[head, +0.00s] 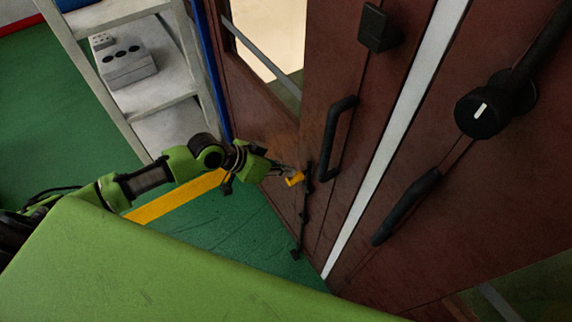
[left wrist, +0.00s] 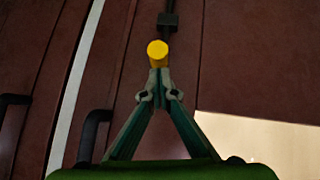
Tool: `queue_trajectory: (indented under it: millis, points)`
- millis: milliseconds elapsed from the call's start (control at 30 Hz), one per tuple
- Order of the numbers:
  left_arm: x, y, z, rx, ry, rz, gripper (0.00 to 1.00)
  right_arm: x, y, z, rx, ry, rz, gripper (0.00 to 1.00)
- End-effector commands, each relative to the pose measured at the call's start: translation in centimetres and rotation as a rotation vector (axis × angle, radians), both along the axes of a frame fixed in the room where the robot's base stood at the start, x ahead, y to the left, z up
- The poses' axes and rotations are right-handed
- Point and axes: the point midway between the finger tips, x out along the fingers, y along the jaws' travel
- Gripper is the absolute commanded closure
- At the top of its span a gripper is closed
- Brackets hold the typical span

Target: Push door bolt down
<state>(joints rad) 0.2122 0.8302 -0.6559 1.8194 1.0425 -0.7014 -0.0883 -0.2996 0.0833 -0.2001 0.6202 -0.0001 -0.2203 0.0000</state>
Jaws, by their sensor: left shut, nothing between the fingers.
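The door bolt is a thin black rod (head: 304,212) on the lower part of the reddish-brown door (head: 330,80), with a yellow knob (head: 294,179) near its upper end. In the left wrist view the yellow knob (left wrist: 157,50) sits just beyond my fingertips, with the black rod (left wrist: 171,8) and a bracket behind it. My left gripper (head: 284,172) is shut and empty. Its fingertips (left wrist: 160,85) meet right at the knob; whether they touch it I cannot tell. My right gripper is not in view.
A black door handle (head: 334,135) is just right of the bolt, and another handle (head: 405,207) is on the door across the white strip (head: 395,135). A grey shelf rack (head: 88,18) with a grey box stands behind my left arm. Green floor lies below.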

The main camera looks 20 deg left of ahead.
Motion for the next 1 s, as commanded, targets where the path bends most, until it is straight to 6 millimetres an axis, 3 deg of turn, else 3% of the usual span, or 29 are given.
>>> queue_trajectory:
  millis: [33,167,300,633,1000]
  points:
    - [0.2,-0.1,1.6,-0.001,-0.004,0.001,1.00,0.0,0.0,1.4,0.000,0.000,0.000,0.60]
    - [0.5,-0.3,3.7,-0.002,-0.010,0.005,1.00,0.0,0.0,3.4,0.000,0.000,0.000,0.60]
    - [-0.8,1.4,4.7,0.003,-0.013,0.003,1.00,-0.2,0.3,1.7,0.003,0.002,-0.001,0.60]
    - [-3.4,4.3,8.6,0.001,-0.013,0.005,1.00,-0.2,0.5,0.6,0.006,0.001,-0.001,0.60]
    - [-4.2,5.1,10.0,-0.004,-0.014,0.005,1.00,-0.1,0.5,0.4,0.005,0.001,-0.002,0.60]
